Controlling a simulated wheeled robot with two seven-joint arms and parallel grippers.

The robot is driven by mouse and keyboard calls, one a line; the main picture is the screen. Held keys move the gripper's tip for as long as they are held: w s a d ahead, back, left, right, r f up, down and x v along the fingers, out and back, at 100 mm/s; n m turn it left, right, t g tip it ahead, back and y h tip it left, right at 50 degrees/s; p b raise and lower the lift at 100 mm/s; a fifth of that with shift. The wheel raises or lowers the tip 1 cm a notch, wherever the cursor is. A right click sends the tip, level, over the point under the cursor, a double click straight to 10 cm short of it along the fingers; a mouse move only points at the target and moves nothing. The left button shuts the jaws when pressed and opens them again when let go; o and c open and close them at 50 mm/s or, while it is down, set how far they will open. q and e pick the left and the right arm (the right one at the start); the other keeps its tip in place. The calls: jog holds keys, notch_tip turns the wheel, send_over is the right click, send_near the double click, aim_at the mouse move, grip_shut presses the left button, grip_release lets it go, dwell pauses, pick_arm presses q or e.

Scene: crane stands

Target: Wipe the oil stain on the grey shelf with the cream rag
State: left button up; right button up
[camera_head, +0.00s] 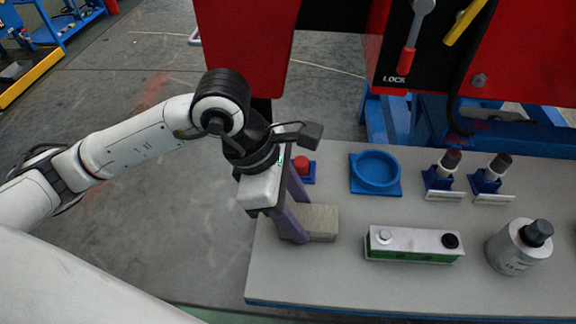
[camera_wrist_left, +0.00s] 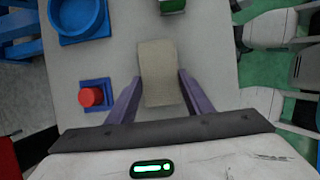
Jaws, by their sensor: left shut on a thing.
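The cream rag (camera_head: 322,222) is a beige block-like cloth at the left end of the grey shelf (camera_head: 335,285). It also shows in the left wrist view (camera_wrist_left: 157,58), between the purple fingers. My left gripper (camera_head: 301,218) points down over the shelf's left end and is shut on the rag, one finger on each side. The rag appears to be at the shelf surface; I cannot tell whether it touches. I see no oil stain in either view; it may be hidden under the rag or gripper. My right gripper is not in view.
A red button on a blue base (camera_head: 302,168) is close behind the gripper. A blue round holder (camera_head: 375,172), a green-and-silver box (camera_head: 413,244), a grey canister (camera_head: 518,247) and two dark-capped pieces on blue stands (camera_head: 442,172) (camera_head: 490,175) occupy the shelf. The front left is clear.

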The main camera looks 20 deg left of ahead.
pick_arm(q)
jog(key=shift+w+a, duration=0.15)
jog(key=shift+w, duration=0.25)
jog(key=shift+w+r+p, duration=0.2)
jog(key=shift+r+p, duration=0.05)
jog(key=shift+r, duration=0.35)
jog(key=shift+w+r+p, duration=0.15)
jog(key=shift+r+p, duration=0.05)
jog(key=shift+r, duration=0.4)
jog(key=shift+s+r, duration=0.2)
jog(key=shift+r, duration=0.1)
jog(key=shift+r+p, duration=0.35)
jog(key=shift+p, duration=0.1)
jog(key=shift+r+p, duration=0.9)
jog(key=shift+r, duration=0.65)
jog(key=shift+r+p, duration=0.35)
jog(key=shift+r, duration=0.3)
